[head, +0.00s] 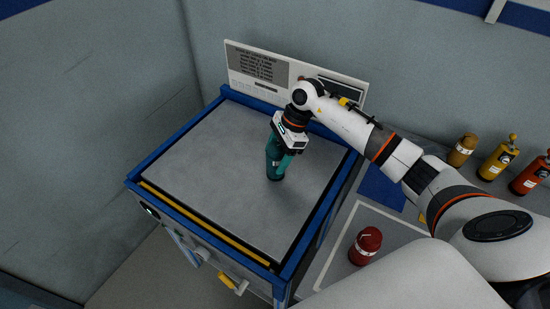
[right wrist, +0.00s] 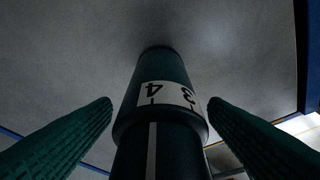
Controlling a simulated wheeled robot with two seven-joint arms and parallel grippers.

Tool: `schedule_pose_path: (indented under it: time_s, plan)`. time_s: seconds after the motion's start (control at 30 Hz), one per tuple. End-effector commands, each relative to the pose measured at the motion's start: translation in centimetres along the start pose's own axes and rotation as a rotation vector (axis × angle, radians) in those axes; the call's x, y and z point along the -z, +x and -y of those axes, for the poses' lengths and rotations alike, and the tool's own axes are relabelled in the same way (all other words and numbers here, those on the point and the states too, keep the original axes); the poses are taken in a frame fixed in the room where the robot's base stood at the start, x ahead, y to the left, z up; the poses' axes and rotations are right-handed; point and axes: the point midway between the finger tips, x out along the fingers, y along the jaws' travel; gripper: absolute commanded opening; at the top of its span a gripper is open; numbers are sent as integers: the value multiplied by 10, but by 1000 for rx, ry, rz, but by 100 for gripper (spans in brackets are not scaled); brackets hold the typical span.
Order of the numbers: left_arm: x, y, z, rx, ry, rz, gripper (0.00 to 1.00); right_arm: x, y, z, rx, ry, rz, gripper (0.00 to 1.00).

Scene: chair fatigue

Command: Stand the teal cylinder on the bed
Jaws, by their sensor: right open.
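The teal cylinder (head: 275,171) stands upright on the grey bed (head: 205,165) of the blue-framed machine, right of the bed's middle. My right gripper (head: 279,160) is around its upper part from above, with its fingers pointing down. In the right wrist view the cylinder (right wrist: 158,95), with a white numbered band, lies between the two green ribbed fingers. A gap shows on each side of it, so the gripper is open. The cylinder's far end meets the grey surface. My left gripper is not in view.
A panel with a text plate (head: 260,66) stands behind the bed. A red cylinder (head: 366,243) stands on a grey mat at the right. Yellow (head: 497,160), orange (head: 530,176) and ochre (head: 462,150) cylinders stand farther right. The left part of the bed is clear.

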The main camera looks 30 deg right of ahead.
Motion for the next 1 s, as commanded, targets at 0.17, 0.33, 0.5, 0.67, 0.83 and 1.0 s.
schedule_pose_path:
  time_s: [0.17, 0.33, 0.5, 0.67, 0.83, 1.0]
  plan:
    - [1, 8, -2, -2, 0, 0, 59, -2, -38, -1, -5, -2, 3, 69]
    - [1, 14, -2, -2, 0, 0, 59, -1, -73, 0, -4, -1, 3, 69]
    - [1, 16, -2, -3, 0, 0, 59, -1, -96, 0, -2, 1, 1, 69]
    - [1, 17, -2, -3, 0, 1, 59, 0, -104, 0, 0, 0, 1, 69]
    - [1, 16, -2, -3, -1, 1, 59, 0, -104, 0, 0, 0, 1, 69]
    - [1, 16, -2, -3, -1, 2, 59, 0, -104, 0, 0, 0, 0, 69]
